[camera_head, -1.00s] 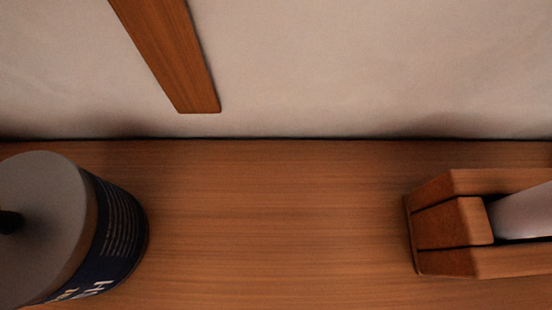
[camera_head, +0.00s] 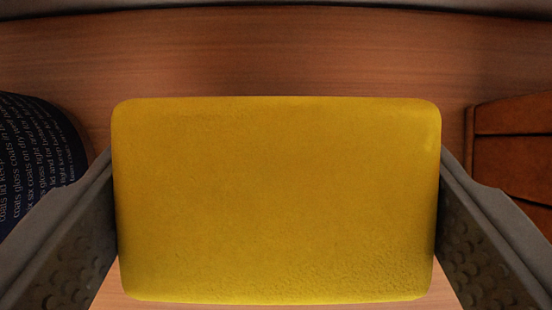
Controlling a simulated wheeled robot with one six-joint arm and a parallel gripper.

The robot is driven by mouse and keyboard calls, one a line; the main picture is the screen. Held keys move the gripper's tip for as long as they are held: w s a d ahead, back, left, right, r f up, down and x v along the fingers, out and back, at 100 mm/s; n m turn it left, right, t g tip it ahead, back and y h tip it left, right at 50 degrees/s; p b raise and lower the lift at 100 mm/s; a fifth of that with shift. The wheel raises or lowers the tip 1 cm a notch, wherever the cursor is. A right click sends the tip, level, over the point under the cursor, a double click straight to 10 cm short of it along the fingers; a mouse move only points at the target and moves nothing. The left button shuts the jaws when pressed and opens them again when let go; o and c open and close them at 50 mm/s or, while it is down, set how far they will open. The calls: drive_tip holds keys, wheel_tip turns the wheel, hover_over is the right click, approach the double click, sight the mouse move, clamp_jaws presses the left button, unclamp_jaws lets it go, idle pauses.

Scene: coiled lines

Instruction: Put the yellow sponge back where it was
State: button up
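The yellow sponge (camera_head: 276,200) fills the middle of the view, a rounded rectangular block seen face-on. My gripper (camera_head: 277,215) has one dark grey, studded finger at each side of it. Both fingers press against the sponge's left and right edges, so the gripper is shut on it. The sponge is in front of the wooden surface (camera_head: 270,60); I cannot tell whether it touches that surface. The sponge hides the part of the surface behind it.
A dark blue can with white print (camera_head: 35,150) stands at the left edge, close to the left finger. A reddish-brown wooden object (camera_head: 515,130) is at the right edge, close to the right finger.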

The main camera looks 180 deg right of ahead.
sight(276, 186)
drive_tip(key=shift+w+f, duration=0.2)
drive_tip(key=shift+f, duration=1.1)
drive_tip(key=shift+f, duration=0.15)
drive_tip(key=o, duration=0.9)
drive_tip(key=shift+f, duration=0.1)
drive_tip(key=shift+s+r, duration=0.15)
drive_tip(key=shift+r, duration=0.35)
drive_tip(key=v, duration=1.1)
drive_tip(key=shift+s+r, duration=0.15)
drive_tip(key=shift+r, duration=0.05)
